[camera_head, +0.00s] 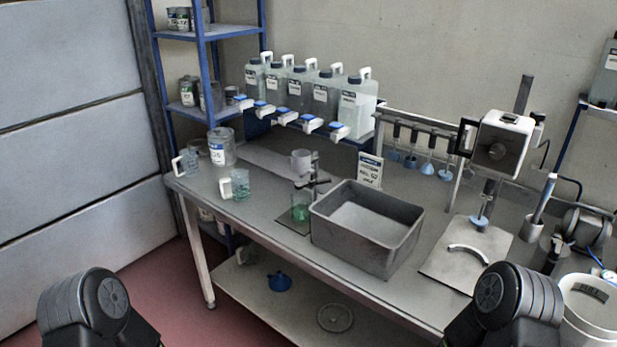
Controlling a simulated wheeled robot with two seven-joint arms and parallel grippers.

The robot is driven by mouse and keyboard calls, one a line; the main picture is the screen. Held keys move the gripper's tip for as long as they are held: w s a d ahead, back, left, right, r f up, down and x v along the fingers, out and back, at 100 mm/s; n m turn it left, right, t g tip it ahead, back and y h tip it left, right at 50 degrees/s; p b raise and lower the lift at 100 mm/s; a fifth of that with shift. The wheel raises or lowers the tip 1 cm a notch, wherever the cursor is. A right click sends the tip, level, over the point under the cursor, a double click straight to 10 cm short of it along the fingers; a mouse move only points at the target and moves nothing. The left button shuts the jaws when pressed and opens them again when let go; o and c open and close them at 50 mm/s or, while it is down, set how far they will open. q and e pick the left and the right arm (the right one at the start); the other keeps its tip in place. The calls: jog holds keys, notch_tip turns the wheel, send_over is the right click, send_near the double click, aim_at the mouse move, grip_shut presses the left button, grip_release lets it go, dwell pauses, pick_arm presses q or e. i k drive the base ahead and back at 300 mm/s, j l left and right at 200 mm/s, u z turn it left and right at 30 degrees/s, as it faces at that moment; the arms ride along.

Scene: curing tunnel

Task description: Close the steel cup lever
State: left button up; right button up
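A grey steel-looking cup (301,161) sits at the top of a small stand (314,190) near the middle of the bench. A small dark clamp or lever part (319,182) sticks out to the right just below the cup; its exact position is too small to tell. A glass beaker with green liquid (300,207) stands below the cup on the stand's base. Neither of my grippers is in view; only dark links of my two arms show at the bottom left and bottom right, well short of the cup.
A grey open bin (366,255) stands right of the cup stand. Handled beakers (236,185) stand to the left. Several canisters with blue taps (357,107) line the back. A mixer (501,142) and a white bucket (590,315) are on the right.

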aim_at(311, 183)
jog(key=i+j+u, duration=0.5)
jog(key=i+j, duration=0.3)
jog(key=i, duration=0.1)
